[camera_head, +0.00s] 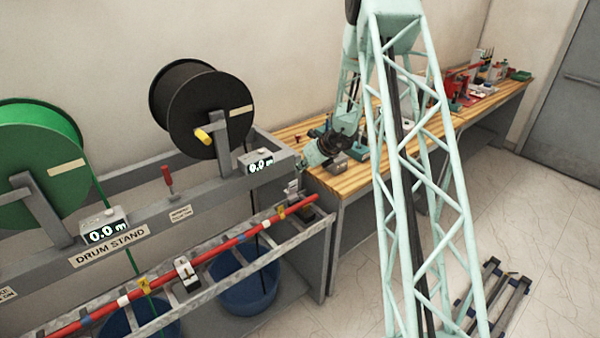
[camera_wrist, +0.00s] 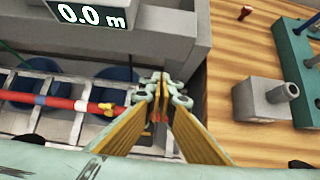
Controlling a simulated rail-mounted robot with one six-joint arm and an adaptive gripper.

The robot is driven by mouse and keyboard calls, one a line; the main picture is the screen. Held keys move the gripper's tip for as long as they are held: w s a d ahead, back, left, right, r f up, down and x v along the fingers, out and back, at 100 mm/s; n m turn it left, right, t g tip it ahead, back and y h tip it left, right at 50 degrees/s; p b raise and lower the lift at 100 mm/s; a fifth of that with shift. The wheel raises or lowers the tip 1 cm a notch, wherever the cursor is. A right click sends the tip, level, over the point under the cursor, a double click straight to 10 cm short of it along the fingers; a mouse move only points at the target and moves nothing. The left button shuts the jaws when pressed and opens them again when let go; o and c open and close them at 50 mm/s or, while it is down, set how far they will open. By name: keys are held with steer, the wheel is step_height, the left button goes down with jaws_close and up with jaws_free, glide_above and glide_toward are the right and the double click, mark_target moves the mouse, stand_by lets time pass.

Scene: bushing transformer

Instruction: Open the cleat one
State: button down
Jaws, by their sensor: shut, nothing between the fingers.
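A red cable (camera_head: 235,243) lies along a grey ladder rack at the front of the drum stand. A pale cleat (camera_head: 187,274) sits around the cable near the middle of the rack. A smaller grey cleat-like fitting (camera_head: 293,190) stands near the right end. No label shows which is cleat one. My gripper (camera_head: 300,164) is near that right-end fitting, by the bench corner. In the wrist view my gripper (camera_wrist: 161,84) is shut and empty, with the fingers meeting over the rack's end. The fingers hide what lies behind them; the red cable (camera_wrist: 60,102) shows to their left.
The drum stand (camera_head: 140,240) carries a green drum (camera_head: 40,155) and a black drum (camera_head: 190,105), with displays reading 0.0 m. Blue buckets (camera_head: 248,285) stand below the rack. A wooden bench (camera_head: 325,185) with tools adjoins on the right; a grey block (camera_wrist: 262,103) sits near my gripper.

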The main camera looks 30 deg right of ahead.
steer(key=r, duration=0.2)
steer(key=s+r+p, duration=0.1)
steer(key=r, duration=0.1)
steer(key=shift+r, duration=0.3)
stand_by(0.5)
